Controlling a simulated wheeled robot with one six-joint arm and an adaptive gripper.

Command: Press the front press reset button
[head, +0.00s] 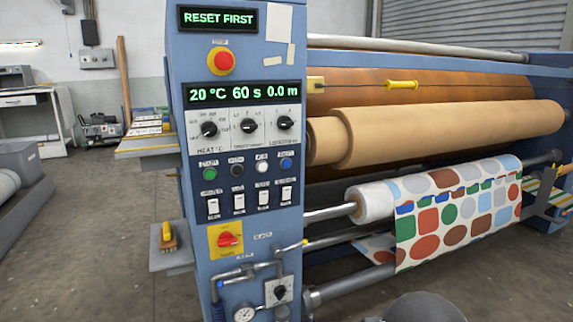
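The press's blue control column (183,60) stands in the middle left of the head view, its front panel facing me. A row of push buttons crosses it below the dials: a green button (209,173), a black button (237,170), a white button (262,167) and a blue button (286,164). Each has a small label above it, too small to read surely, so I cannot tell by text which is reset. The top display (218,18) reads "RESET FIRST". A red emergency stop (221,61) on yellow sits below it. My gripper is not in view.
Rocker switches (239,203), a red rotary switch (228,239) and a pressure gauge (244,313) lie lower on the column. The rollers with patterned fabric (450,212) extend right. A brush (167,237) rests on a left side shelf. Floor (100,255) at left is clear.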

